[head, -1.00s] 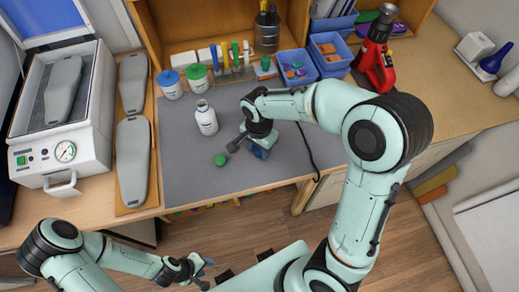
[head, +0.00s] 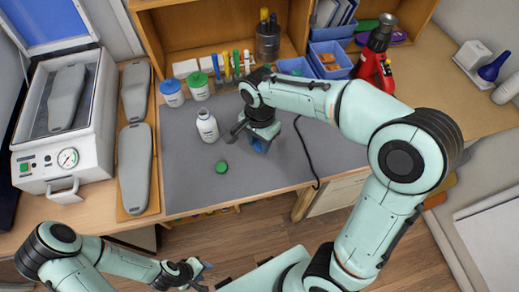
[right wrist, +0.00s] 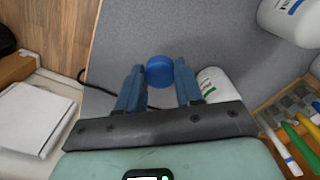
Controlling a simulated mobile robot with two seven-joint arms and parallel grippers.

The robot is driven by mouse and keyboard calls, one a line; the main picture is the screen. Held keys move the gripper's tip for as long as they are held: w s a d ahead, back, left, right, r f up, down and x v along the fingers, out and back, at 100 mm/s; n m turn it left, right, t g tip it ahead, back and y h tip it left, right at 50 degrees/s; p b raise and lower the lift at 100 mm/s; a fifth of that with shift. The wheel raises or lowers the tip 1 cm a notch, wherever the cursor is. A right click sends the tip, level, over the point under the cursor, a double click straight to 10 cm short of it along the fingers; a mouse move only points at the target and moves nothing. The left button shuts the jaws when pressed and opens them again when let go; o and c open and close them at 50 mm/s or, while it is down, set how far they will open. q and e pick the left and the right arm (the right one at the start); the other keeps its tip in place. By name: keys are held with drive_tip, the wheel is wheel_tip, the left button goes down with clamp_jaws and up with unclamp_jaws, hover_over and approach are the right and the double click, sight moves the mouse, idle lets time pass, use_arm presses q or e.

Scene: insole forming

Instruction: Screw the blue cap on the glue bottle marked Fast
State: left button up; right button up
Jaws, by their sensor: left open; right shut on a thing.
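My right gripper (right wrist: 160,85) is shut on the blue cap (right wrist: 160,70), which sits between its fingertips. In the head view the right gripper (head: 258,143) is over the right half of the grey mat. An uncapped white glue bottle (head: 207,126) stands upright on the mat to its left. In the right wrist view a white bottle (right wrist: 298,18) shows at the top right. Another white bottle (right wrist: 216,84) is partly hidden behind the right finger. The labels are too small to read. My left gripper (head: 195,273) is open and empty over the floor in front of the table.
A green cap (head: 221,167) lies on the grey mat (head: 180,185) near its front. White jars with blue and green lids (head: 198,86), markers and blue bins (head: 330,58) line the back. Grey insoles (head: 134,165) and a forming press (head: 62,135) stand left. A black cable crosses the mat.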

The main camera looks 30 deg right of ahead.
sight(259, 144)
use_arm(q)
drive_tip(key=shift+w+r+p, duration=0.6)
drive_tip(key=shift+w+r, duration=0.35)
drive_tip(key=shift+r, duration=0.05)
use_arm(e)
wheel_tip(259, 144, up, 12)
drive_tip(key=shift+f, duration=0.25)
